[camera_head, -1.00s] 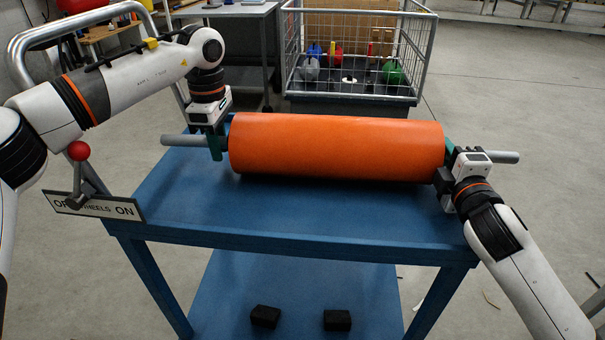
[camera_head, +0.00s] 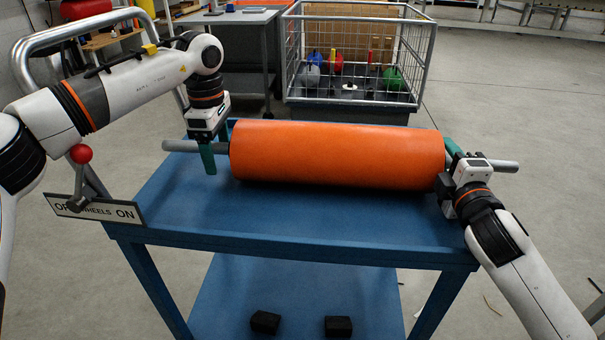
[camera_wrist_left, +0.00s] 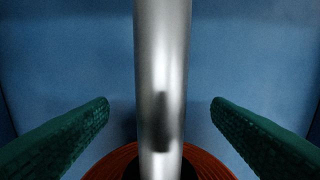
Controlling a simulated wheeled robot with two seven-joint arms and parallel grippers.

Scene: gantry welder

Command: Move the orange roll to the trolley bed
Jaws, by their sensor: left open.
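The orange roll (camera_head: 335,155) lies crosswise over the blue trolley bed (camera_head: 300,215), and appears to rest on it. A grey shaft sticks out of both its ends. My left gripper (camera_head: 208,158) is open at the left shaft end (camera_head: 180,146). In the left wrist view the shaft (camera_wrist_left: 162,60) runs between the two green fingers (camera_wrist_left: 162,105), with a gap on each side. My right gripper (camera_head: 452,148) is at the right shaft end (camera_head: 505,166). Its wrist hides most of its fingers, so its grip is unclear.
A lever with a red knob (camera_head: 80,154) and an ON sign (camera_head: 125,211) stand at the trolley's left corner. A wire cage (camera_head: 358,55) with coloured items stands behind the trolley. Two black blocks (camera_head: 265,322) lie on the lower shelf.

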